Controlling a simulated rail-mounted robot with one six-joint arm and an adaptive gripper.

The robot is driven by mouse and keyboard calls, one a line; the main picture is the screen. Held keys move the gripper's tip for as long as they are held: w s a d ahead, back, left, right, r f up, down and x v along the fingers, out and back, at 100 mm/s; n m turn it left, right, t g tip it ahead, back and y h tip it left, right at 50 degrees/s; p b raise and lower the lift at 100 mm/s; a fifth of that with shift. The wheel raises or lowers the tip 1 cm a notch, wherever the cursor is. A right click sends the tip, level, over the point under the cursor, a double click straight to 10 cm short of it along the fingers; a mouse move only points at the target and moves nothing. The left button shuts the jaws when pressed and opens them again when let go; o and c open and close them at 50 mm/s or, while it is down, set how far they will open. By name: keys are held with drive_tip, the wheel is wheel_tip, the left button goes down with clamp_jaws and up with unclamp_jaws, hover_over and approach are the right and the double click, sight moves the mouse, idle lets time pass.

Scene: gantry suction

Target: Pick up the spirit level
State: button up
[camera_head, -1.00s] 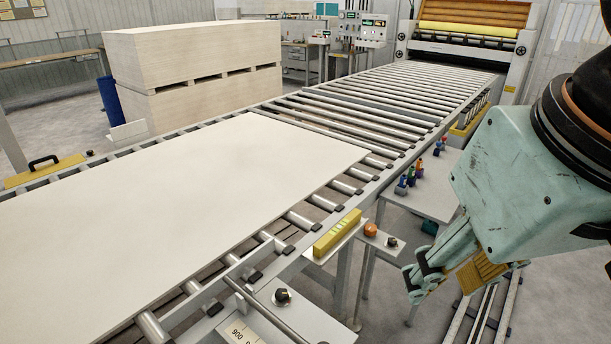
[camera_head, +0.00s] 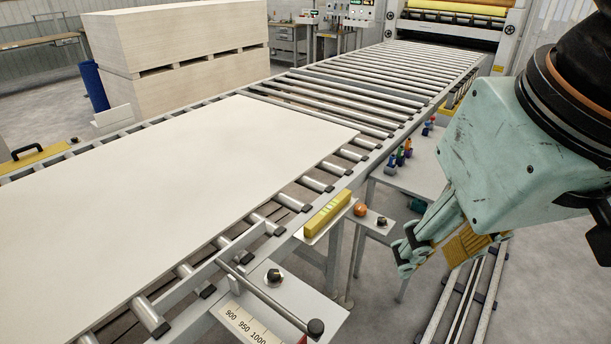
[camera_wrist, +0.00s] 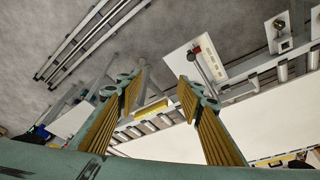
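The spirit level is a yellow bar with pale green vials (camera_head: 327,214). It lies on a small white shelf (camera_head: 316,238) at the near side of the roller conveyor. In the wrist view the yellow level (camera_wrist: 152,108) shows between my fingers, farther off. My gripper (camera_head: 430,258) is right of the level in the head view, apart from it. In the wrist view my gripper (camera_wrist: 160,92) has its two ribbed yellow fingers spread wide, with nothing between them.
A large white board (camera_head: 190,185) lies on the conveyor rollers. An orange ball-shaped knob (camera_head: 360,210) and a black knob (camera_head: 382,222) sit right of the level. A rod with a black end (camera_head: 315,327) and a ruler plate (camera_head: 245,325) are nearer. A side table (camera_head: 415,172) holds small coloured items.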

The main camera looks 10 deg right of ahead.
drive_tip(key=shift+w+r, duration=0.1)
drive_tip(key=shift+w, duration=0.05)
drive_tip(key=m+g+p, duration=0.4)
drive_tip(key=m+p, duration=0.5)
drive_tip(key=p, duration=0.1)
hover_over(329, 206)
wheel_tip(329, 206, down, 26)
drive_tip(key=shift+a, duration=0.1)
drive_tip(key=shift+f, duration=0.2)
idle(0.4)
drive_tip(key=shift+f, duration=4.2)
